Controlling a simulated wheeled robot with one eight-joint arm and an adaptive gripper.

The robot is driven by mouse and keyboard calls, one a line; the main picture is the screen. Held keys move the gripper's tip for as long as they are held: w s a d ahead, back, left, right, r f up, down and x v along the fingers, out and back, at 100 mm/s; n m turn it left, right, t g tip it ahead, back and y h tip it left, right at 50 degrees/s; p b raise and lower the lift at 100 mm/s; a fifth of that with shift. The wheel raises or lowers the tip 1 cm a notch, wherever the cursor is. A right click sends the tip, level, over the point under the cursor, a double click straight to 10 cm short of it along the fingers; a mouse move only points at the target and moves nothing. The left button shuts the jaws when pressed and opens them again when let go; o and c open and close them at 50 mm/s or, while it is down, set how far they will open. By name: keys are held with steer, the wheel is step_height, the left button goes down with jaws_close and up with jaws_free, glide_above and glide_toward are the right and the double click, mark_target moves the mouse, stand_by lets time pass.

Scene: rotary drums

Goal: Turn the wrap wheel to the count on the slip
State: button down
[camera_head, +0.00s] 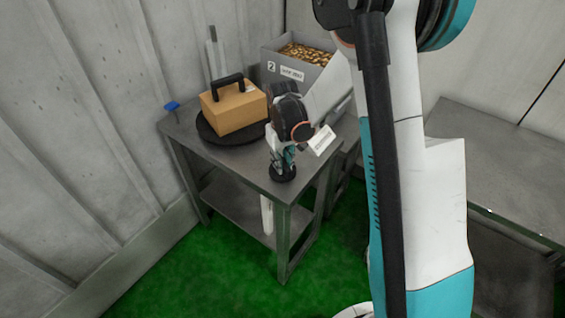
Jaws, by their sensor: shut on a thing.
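A black round turntable (209,136), which looks like the wrap wheel, lies on the grey metal table. A tan box (236,110) with a black handle sits on it. My gripper (283,163) points down at the table's front corner, right of the turntable and apart from it. It is shut on a small dark round knob (283,174); its fingers and wrist hide part of this. A white slip (322,140) with small print shows just right of my wrist; its count is too small to read.
A grey bin (284,64) of brass-coloured pieces stands at the back, labelled "2". A blue item (171,106) lies at the table's (236,162) left edge. An upright grey post (213,55) stands behind the box. Another grey table (501,160) is at right. Green floor is clear in front.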

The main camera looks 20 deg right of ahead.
steer(key=n, duration=0.5)
steer(key=shift+n, duration=0.4)
stand_by(0.3)
steer(key=c, duration=1.5)
jaws_free()
step_height(320, 180, up, 12)
